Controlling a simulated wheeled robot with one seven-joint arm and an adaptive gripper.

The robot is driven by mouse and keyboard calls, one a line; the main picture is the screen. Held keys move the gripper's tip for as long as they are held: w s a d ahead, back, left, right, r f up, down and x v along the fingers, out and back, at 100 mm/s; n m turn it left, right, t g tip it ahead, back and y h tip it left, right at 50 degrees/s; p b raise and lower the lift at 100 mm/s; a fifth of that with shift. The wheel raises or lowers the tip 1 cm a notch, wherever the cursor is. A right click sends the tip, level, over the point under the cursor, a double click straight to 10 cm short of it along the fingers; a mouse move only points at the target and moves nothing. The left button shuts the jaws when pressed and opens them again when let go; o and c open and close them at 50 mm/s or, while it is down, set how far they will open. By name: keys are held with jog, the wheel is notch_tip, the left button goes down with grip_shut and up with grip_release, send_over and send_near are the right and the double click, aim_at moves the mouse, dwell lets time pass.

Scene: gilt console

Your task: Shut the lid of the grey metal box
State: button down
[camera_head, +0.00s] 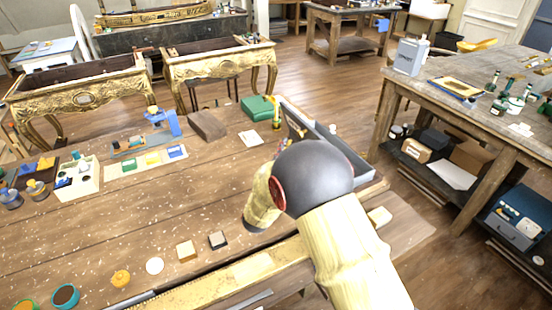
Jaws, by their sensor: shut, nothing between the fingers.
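A long open container with grey walls (346,153) lies at the right end of the near workbench. Its near part is hidden behind my arm, and I cannot tell whether it is the grey metal box. No lid can be made out clearly on it. My arm crosses in front of it, its dark round joint over the bench's right end and a cream link pointing down to the left. My gripper's fingers do not show. Another grey box (512,232) sits on the lower shelf at the right, with small items in its blue upper part.
The wooden workbench (110,225) holds a brown block (207,125), a green case (257,107), a blue tool (162,122), and small pots and blocks near its front edge. A second bench (450,75) at the right carries a grey canister (411,57). Floor shows between the benches.

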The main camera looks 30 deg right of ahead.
jog(key=shift+s+d+r, duration=0.1)
jog(key=shift+d+r, duration=0.15)
jog(key=shift+d, duration=0.3)
jog(key=shift+d+r, duration=0.2)
jog(key=shift+d, duration=0.3)
jog(key=shift+r, duration=0.1)
jog(key=shift+d+r+m+g+p, duration=0.3)
jog(key=shift+m+p, duration=0.1)
jog(key=shift+p, duration=0.35)
